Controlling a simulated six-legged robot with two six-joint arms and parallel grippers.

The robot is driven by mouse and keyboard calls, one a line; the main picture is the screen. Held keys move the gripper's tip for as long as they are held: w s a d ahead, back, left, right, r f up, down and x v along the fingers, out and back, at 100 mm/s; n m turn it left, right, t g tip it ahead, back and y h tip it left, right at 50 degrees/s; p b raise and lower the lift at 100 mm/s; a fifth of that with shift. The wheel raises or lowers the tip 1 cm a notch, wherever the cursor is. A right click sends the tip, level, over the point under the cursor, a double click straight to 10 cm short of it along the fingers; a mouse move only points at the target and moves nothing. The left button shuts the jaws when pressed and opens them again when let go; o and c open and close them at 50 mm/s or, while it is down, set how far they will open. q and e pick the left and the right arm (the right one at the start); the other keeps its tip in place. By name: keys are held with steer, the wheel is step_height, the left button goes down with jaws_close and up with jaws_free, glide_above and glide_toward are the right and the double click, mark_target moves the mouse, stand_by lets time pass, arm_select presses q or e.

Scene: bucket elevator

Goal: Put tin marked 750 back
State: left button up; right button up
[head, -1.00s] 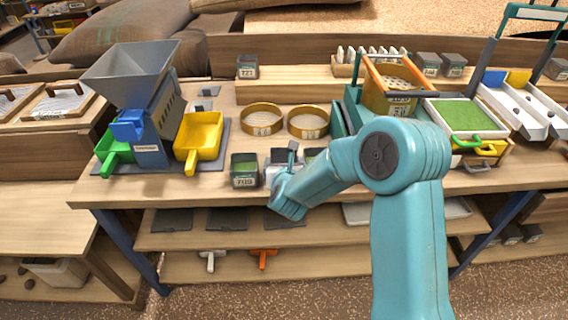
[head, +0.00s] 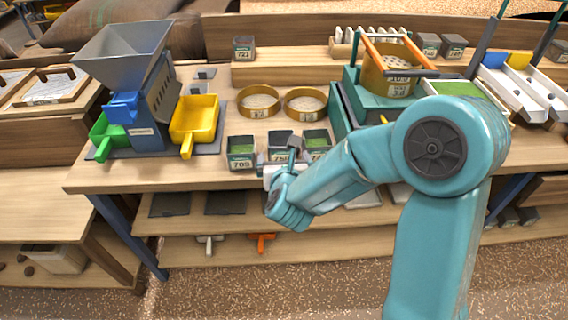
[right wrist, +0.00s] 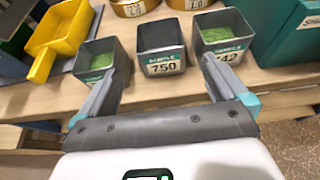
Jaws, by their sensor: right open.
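The tin marked 750 (right wrist: 161,47) is a dark square tin that looks empty. It stands upright on the workbench, the middle one of three tins, and its top also shows in the head view (head: 281,138). My right gripper (right wrist: 162,58) is open, with its fingers to either side of the front of this tin, and it holds nothing. In the head view my right gripper (head: 284,166) is just in front of the tin and hides its lower part. My left gripper is out of view.
Tin 709 (head: 241,150) with green contents stands close on the left, tin 742 (head: 316,139) on the right. Two round sieves (head: 258,102) are behind. A yellow scoop (head: 194,122) and mill (head: 146,110) stand left. Tin 721 (head: 244,47) is on the raised back shelf.

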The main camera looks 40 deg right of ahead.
steer(key=s+a+f+n+g+y, duration=0.25)
steer(key=a+f+n, duration=0.25)
steer(key=f+n, duration=0.45)
steer(key=s+a+f+n+g+y, duration=0.1)
steer(key=s+a+f+n+y, duration=0.25)
steer(key=a+f+n, duration=0.55)
steer(key=s+a+f+n+g+y, duration=0.2)
steer(key=s+f+n, duration=0.3)
steer(key=n, duration=0.6)
steer(key=s+a+f+n+g+y, duration=0.3)
steer(key=s+f+n+g, duration=0.2)
steer(key=s+n, duration=0.5)
steer(key=shift+s+f+n, duration=0.25)
steer(key=shift+f+n, duration=0.2)
